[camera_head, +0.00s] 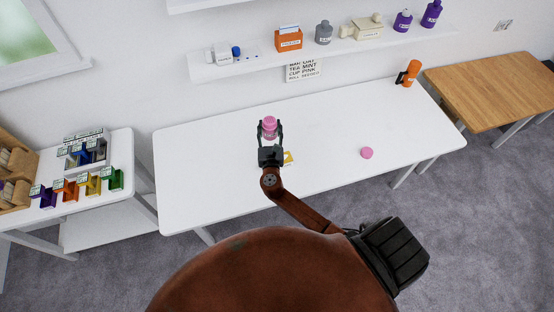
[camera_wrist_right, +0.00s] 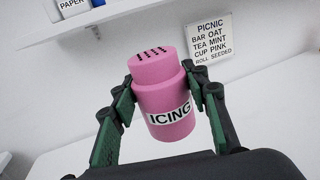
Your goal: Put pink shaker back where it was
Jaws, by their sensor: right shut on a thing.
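The pink shaker (camera_head: 269,123), labelled ICING and with dark slots in its top, is held over the left-middle part of the white table (camera_head: 200,180). My right gripper (camera_head: 270,130) is shut on it, with one finger on each side. In the right wrist view the shaker (camera_wrist_right: 162,85) stands slightly tilted between the fingers. I cannot tell whether its base touches the table. A flat pink disc (camera_head: 367,153) lies on the table to the right, with nothing on it. My left gripper is not in view.
A yellow item (camera_head: 289,158) lies partly hidden behind my right gripper. An orange container (camera_head: 408,73) with a black part stands at the table's back right. A wall shelf (camera_head: 220,72) holds several containers. The table between the shaker and the pink disc is mostly clear.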

